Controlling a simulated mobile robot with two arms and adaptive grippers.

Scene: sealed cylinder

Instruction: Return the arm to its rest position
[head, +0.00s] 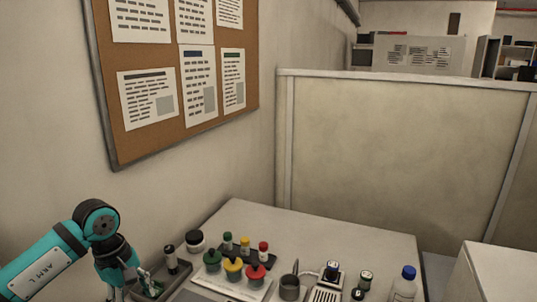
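My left arm (48,262), teal and marked "ARM L", comes in from the left and bends down at a dark wrist. My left gripper (125,285) points down at the lower left, close to a grey tray (180,281). The fingertips run near the bottom edge of the picture, and I cannot tell whether they are open or shut. A small whitish-green item (150,284) shows beside the fingers; I cannot tell whether they touch it. My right arm and gripper are not in view.
The light table (345,238) holds a dark cylinder (171,259), a black-lidded jar (195,240), red, yellow and green knobbed pieces (233,268), small capped vials (245,245), a grey cup (289,287) and a blue-capped bottle (405,284). A wall and partition (400,150) stand behind.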

